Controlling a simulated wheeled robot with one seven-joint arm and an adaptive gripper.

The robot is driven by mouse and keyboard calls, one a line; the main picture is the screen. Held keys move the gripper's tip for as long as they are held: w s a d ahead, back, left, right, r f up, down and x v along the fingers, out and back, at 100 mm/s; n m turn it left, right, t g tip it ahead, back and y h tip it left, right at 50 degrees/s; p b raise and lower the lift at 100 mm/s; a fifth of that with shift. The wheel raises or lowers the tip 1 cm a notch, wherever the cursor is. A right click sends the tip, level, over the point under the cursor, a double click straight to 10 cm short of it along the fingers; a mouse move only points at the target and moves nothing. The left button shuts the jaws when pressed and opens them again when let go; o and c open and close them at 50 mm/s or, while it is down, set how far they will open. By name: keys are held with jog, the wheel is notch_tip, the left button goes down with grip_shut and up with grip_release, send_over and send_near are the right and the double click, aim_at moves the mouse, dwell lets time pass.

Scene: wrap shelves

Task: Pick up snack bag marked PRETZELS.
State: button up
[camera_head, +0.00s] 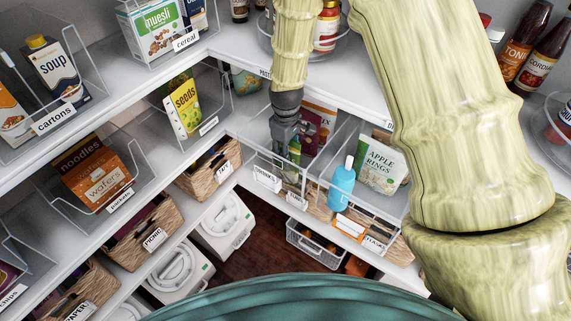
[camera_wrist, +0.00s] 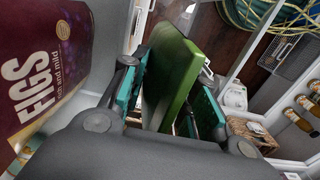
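No readable PRETZELS label shows in either view. A thin green packet (camera_wrist: 176,75) stands on edge in the wrist view, its print hidden. My gripper (camera_wrist: 168,92) points down with one teal-padded finger on each side of this packet. The fingers look apart, with gaps beside the packet, so it does not look clamped. In the head view my gripper (camera_head: 291,150) is down inside a clear bin on the right-hand shelf, with a small green part of the packet (camera_head: 295,151) showing between the fingers.
A maroon FIGS bag (camera_wrist: 40,65) stands close beside my gripper, left in the wrist view. Clear bin walls (camera_head: 325,150) and the shelf above (camera_head: 345,88) are close.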

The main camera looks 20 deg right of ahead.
grip_shut()
jog(key=shift+r, duration=0.1)
